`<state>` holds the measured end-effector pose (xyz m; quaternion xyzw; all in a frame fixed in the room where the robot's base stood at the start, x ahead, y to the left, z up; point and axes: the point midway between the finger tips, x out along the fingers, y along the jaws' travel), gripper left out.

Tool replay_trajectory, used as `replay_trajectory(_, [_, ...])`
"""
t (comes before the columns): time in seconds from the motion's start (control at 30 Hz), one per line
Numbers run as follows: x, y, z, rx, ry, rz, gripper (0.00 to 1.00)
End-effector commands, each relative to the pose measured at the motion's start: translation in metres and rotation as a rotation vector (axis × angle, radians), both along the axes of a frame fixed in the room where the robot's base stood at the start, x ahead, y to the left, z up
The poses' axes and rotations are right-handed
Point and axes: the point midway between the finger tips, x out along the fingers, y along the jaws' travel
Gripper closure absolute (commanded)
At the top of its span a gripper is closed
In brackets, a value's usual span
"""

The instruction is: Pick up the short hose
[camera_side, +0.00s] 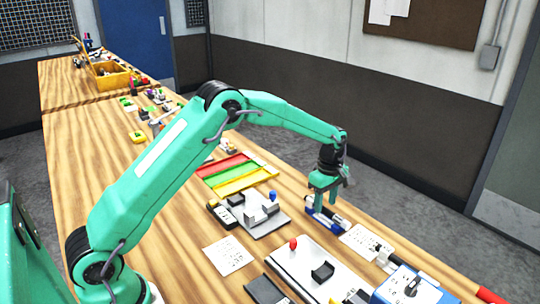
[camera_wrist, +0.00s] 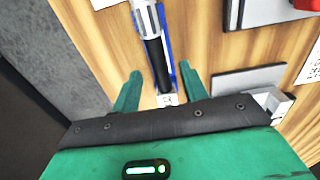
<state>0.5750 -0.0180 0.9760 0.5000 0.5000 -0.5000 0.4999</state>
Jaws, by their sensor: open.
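The short hose, black (camera_wrist: 157,64) with a silver-white fitting at its upper end, lies along a blue holder (camera_wrist: 169,38) in the wrist view. A small pale piece with dark marks shows at its lower end. My gripper (camera_wrist: 159,84) is open, with one green finger on each side of the hose. A gap shows on both sides in that view. In the side view my gripper (camera_side: 322,190) points down just above the blue holder (camera_side: 318,218). The hose is mostly hidden there, and I cannot tell the fingertips' exact height above it.
A grey fixture with a blue knob (camera_side: 273,196) stands left of my gripper. A printed white sheet (camera_side: 360,238) lies to the right, near a blue box (camera_side: 411,287). Red, green and yellow trays (camera_side: 250,179) lie farther back. The table's edge is close behind the holder.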

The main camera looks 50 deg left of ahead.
Motion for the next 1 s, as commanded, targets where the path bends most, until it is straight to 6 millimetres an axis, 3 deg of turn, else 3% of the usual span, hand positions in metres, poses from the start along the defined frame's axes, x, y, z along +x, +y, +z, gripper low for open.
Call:
replay_trajectory(0.2, [0.000, 0.000, -0.019, 0.000, 0.001, 0.000, 0.56])
replay_trajectory(0.73, [0.000, 0.000, -0.020, 0.000, 0.000, 0.000, 0.56])
replay_trajectory(0.97, [0.000, 0.000, -0.020, 0.000, 0.000, 0.000, 1.00])
replay_trajectory(1.0, [0.000, 0.000, -0.020, 0.000, 0.000, 0.000, 1.00])
